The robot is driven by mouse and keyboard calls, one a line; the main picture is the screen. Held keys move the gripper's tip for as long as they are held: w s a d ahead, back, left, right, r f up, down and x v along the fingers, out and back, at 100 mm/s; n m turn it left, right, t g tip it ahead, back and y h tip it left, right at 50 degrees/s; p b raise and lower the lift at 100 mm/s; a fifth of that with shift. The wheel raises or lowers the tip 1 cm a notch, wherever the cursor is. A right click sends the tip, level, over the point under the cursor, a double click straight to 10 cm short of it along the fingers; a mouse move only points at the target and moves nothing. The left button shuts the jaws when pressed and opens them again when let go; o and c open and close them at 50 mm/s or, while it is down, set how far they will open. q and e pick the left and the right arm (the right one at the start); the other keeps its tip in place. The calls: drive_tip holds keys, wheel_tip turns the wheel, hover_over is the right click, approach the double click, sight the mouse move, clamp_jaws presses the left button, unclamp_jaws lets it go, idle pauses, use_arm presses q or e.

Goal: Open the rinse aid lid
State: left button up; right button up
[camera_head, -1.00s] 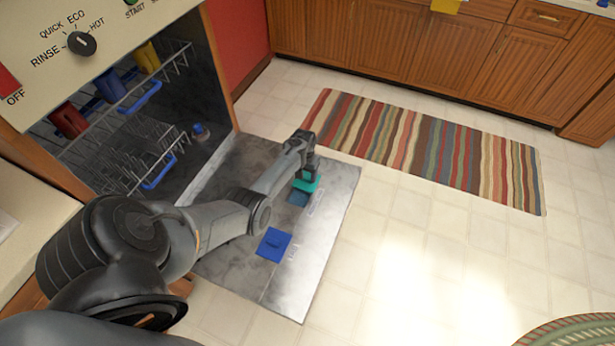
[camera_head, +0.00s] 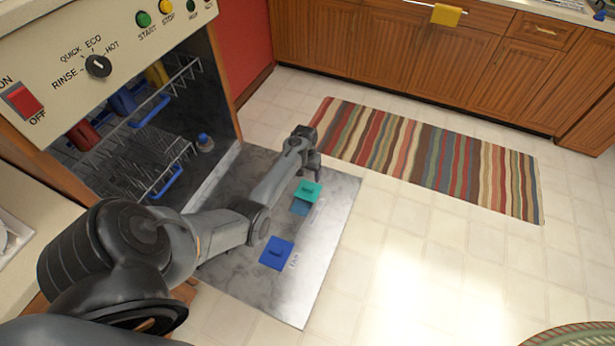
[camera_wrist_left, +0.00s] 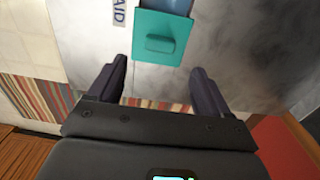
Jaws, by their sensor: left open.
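The teal rinse aid lid (camera_head: 308,189), a square plate with a raised handle, is on the lowered dishwasher door (camera_head: 235,277). It stands off its dark blue opening (camera_head: 300,208), part of which is uncovered. In the left wrist view the teal lid (camera_wrist_left: 162,40) lies just ahead of the fingers, with a blue strip of the opening (camera_wrist_left: 178,5) beyond it and a label ending in "AID" beside it. My left gripper (camera_head: 314,165) is open and empty on the far side of the lid, apart from it. My right gripper is not in view.
A blue lid (camera_head: 277,253) sits nearer on the same door. The dishwasher rack (camera_head: 150,160) with cups stands at the left under the control panel (camera_head: 110,60). A striped rug (camera_head: 430,155) and wooden cabinets (camera_head: 400,50) lie beyond.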

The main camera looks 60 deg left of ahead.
use_arm(q)
drive_tip(key=shift+r+p, duration=0.4)
drive_tip(key=shift+r, duration=1.15)
